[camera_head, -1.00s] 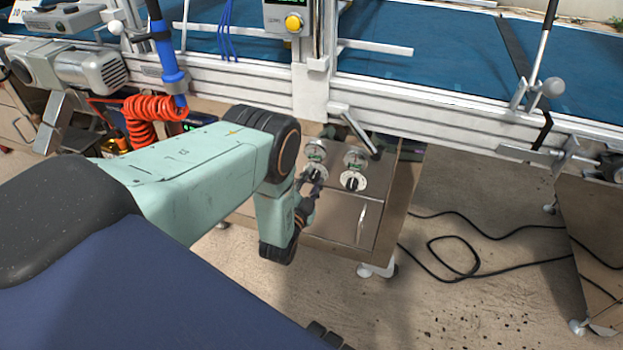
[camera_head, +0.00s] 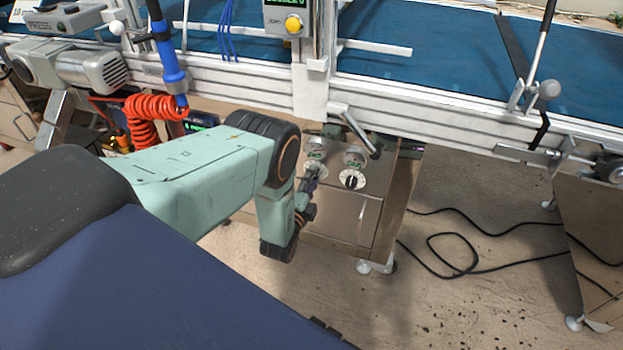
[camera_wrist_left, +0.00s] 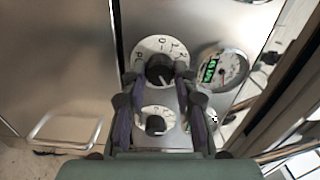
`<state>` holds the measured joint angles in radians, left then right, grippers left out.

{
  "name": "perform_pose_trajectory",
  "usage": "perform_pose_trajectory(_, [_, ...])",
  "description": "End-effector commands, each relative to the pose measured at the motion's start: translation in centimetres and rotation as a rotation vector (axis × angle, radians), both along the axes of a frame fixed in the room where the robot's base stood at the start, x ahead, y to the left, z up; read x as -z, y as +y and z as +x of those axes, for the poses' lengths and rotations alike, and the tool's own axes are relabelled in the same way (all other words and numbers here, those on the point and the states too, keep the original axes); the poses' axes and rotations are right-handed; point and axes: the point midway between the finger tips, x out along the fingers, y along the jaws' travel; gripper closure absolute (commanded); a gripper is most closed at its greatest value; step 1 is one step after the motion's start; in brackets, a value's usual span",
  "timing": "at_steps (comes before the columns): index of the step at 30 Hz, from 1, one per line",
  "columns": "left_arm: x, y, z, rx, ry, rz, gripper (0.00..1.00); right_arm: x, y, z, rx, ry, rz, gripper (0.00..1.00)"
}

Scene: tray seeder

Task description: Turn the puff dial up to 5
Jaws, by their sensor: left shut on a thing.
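Two round white dials with black knobs sit side by side on a steel cabinet front. My left gripper (camera_head: 314,181) is at the left dial (camera_head: 317,169), and its arm covers part of the panel. In the left wrist view, its fingers (camera_wrist_left: 160,85) are shut on the black knob of the upper dial (camera_wrist_left: 160,66), one on each side. This dial has printed figures, including a 0, but its setting and name are too small to read. The other dial (camera_head: 352,180) is free; it also shows between the fingers in the wrist view (camera_wrist_left: 156,123). My right gripper is out of view.
A gauge stands above each dial, the left (camera_head: 316,149) and the right (camera_head: 354,157). A steel lever (camera_head: 358,133) juts out above them. The white conveyor rail (camera_head: 430,105) runs behind. Black cable (camera_head: 455,255) lies on the floor at right.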

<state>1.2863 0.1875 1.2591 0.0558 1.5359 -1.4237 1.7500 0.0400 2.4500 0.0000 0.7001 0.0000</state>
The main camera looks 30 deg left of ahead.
Motion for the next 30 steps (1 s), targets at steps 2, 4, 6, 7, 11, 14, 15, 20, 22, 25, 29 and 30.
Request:
perform_pose_trajectory(2, [0.00, -0.02, 0.00, 0.000, 0.003, 0.011, 1.00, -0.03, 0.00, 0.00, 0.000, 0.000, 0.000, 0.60])
perform_pose_trajectory(4, [0.01, -0.02, 0.00, 0.000, 0.004, 0.018, 1.00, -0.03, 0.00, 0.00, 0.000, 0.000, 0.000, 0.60])
perform_pose_trajectory(6, [0.01, -0.02, 0.00, 0.000, 0.005, 0.021, 1.00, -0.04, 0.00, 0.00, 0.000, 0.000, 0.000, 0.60])
perform_pose_trajectory(7, [0.01, -0.02, 0.00, 0.000, 0.005, 0.022, 1.00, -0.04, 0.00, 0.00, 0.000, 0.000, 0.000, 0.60])
perform_pose_trajectory(11, [0.01, -0.02, 0.00, 0.001, 0.005, 0.022, 1.00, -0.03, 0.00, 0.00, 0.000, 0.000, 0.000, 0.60])
perform_pose_trajectory(14, [0.01, -0.02, 0.00, 0.001, 0.005, 0.022, 1.00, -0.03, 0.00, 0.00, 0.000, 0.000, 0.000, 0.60])
perform_pose_trajectory(15, [0.01, -0.02, 0.00, 0.001, 0.005, 0.021, 1.00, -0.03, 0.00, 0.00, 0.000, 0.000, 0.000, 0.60])
perform_pose_trajectory(20, [0.01, -0.02, 0.00, 0.001, 0.005, 0.021, 0.61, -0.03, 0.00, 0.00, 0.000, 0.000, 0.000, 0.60])
perform_pose_trajectory(22, [0.01, -0.02, 0.00, 0.000, 0.005, 0.021, 0.55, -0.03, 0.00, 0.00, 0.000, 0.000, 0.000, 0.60])
perform_pose_trajectory(25, [0.01, -0.02, 0.00, 0.000, 0.005, 0.021, 0.48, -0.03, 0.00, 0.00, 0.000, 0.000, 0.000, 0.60])
perform_pose_trajectory(29, [0.00, -0.02, 0.00, 0.000, 0.005, 0.021, 0.48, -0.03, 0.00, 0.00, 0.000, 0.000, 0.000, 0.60])
perform_pose_trajectory(30, [0.00, -0.02, 0.00, 0.000, 0.005, 0.021, 0.48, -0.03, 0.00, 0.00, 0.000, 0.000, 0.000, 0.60])
